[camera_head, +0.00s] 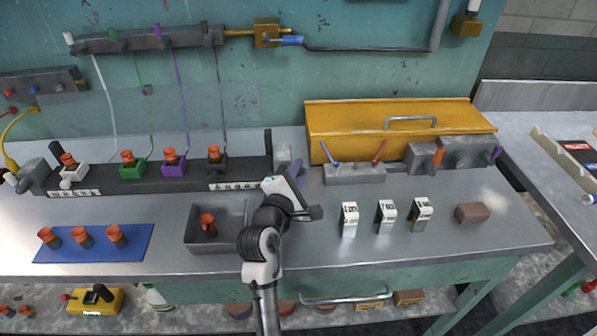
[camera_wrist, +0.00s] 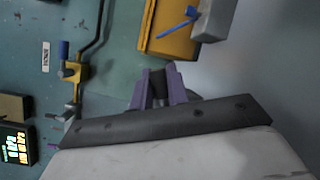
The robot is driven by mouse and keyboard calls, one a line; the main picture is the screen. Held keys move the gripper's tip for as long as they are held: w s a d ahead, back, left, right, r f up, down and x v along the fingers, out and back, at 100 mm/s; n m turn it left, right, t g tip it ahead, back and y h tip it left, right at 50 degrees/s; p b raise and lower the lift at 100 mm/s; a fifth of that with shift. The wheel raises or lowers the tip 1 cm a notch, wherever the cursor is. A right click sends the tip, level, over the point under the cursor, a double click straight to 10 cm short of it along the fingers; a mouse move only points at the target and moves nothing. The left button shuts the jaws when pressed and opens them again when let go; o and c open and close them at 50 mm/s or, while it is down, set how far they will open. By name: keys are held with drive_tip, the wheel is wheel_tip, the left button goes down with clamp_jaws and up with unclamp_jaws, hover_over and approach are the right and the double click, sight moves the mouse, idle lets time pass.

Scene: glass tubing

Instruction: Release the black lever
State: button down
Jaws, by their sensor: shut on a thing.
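My gripper (camera_head: 298,168) has purple fingers and is at the right end of the long dark rail, in front of the yellow box. In the wrist view its fingers (camera_wrist: 158,76) are closed on both sides of a dark piece, which looks like the black lever (camera_wrist: 157,91). Only a short part of the lever shows between the fingers. In the head view the held part is hidden by my gripper and cannot be made out.
A dark rail (camera_head: 110,186) with white, green, purple and black holders stands left. The yellow box (camera_head: 400,115) and a grey block with blue and red levers (camera_head: 354,174) are close by on the right. A grey bin (camera_head: 196,240) is front left. Labelled white blocks (camera_head: 386,215) stand front right.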

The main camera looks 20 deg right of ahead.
drive_tip(key=m+p, duration=0.1)
drive_tip(key=p, duration=0.1)
drive_tip(key=shift+m+g+y+p, duration=0.3)
drive_tip(key=shift+p, duration=0.05)
drive_tip(key=shift+d+f+m+g+y+p, duration=0.1)
drive_tip(key=shift+f+m+g+y+p, duration=0.3)
drive_tip(key=shift+m+p, duration=0.5)
drive_tip(key=shift+f+m, duration=0.4)
drive_tip(key=shift+f, duration=0.1)
drive_tip(key=c, duration=1.4)
unclamp_jaws()
drive_tip(key=shift+o, duration=0.2)
drive_tip(key=shift+s, duration=0.2)
